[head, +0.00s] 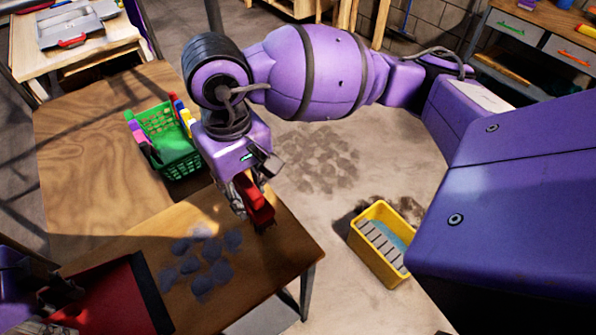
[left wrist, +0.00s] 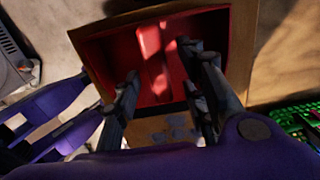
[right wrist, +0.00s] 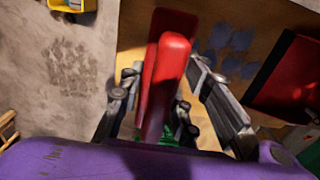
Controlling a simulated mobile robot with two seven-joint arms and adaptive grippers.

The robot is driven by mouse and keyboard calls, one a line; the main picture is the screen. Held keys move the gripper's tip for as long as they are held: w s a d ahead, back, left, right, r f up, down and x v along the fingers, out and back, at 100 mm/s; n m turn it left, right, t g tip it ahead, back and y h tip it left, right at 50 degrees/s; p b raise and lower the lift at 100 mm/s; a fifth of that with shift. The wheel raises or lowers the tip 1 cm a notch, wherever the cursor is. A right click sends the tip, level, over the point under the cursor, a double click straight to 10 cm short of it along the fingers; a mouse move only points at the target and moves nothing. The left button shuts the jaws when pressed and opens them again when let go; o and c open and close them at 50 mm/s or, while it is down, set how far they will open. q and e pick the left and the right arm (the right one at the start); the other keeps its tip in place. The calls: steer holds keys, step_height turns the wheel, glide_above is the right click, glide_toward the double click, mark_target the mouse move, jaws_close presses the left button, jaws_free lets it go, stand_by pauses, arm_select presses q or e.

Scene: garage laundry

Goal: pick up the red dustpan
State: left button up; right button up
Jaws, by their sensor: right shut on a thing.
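The red dustpan (head: 118,292), a wide red pan with a dark strip along its right edge, lies on the wooden table at the lower left. My left gripper (head: 62,288) is over its left part. My right gripper (head: 250,198) is shut on a red tool (head: 259,205) above the table's right part.
Blue-grey patches (head: 202,268) lie on the table (head: 250,285) right of the dustpan. A green basket (head: 176,160) with colourful bottles stands behind. A yellow bin (head: 378,262) stands on the floor to the right. A workbench (head: 560,20) is at the back right.

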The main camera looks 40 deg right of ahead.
arm_select(q)
steer(key=shift+f, duration=0.6)
jaws_close()
steer(key=shift+r, duration=0.1)
step_height(320, 180, up, 8)
steer(key=shift+r, duration=0.15)
step_height(320, 180, down, 6)
steer(key=shift+r, duration=0.25)
steer(key=shift+f, duration=0.15)
